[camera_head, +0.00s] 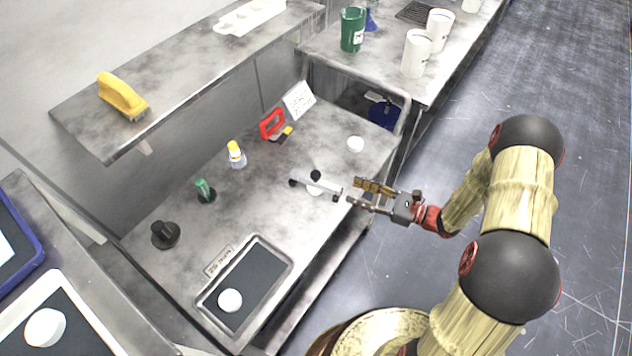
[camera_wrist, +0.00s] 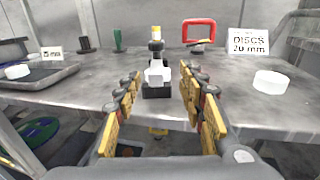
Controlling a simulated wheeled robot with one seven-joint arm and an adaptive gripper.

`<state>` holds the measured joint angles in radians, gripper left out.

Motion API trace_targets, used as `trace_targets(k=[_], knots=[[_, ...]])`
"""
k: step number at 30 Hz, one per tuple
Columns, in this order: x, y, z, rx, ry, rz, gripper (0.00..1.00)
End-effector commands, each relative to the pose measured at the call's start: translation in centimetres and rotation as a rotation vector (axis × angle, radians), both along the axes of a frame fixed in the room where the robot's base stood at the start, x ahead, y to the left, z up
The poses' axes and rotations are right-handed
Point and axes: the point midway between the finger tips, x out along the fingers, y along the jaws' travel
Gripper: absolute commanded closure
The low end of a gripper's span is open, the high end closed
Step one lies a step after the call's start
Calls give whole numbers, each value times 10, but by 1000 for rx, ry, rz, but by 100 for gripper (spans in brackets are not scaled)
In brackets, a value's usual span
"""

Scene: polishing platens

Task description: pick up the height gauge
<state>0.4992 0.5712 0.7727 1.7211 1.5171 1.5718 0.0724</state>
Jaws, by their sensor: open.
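The height gauge (camera_head: 325,189), a small silver, white and black device, is on the grey metal bench near its right edge. In the wrist view the gauge (camera_wrist: 158,90) shows a black base, a white block and a dark upright part. My gripper (camera_head: 355,192) is just to the right of it in the head view, its gold-padded fingers apart. In the wrist view my gripper (camera_wrist: 162,82) has one finger either side of the gauge in the picture, with the gauge ahead between the tips. No contact shows.
Behind the gauge stand a yellow-capped bottle (camera_head: 236,155), a red-handled tool (camera_head: 271,124) and a disc sign (camera_head: 298,99). A white disc (camera_head: 355,143) lies farther back. A tray (camera_head: 269,267) with a white disc is at the front. Bare bench surrounds the gauge.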

Motion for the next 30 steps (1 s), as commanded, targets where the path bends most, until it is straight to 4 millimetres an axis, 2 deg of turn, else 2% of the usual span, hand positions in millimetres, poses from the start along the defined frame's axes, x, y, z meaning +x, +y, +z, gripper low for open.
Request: trace_targets(k=[4,12,20,25,30], knots=[[7,12,-3,7,3,-7,60],[25,52,-3,4,1,-5,60],[30,68,-4,4,2,-4,60],[35,93,-10,4,2,-3,60],[44,108,-9,4,2,-5,60]])
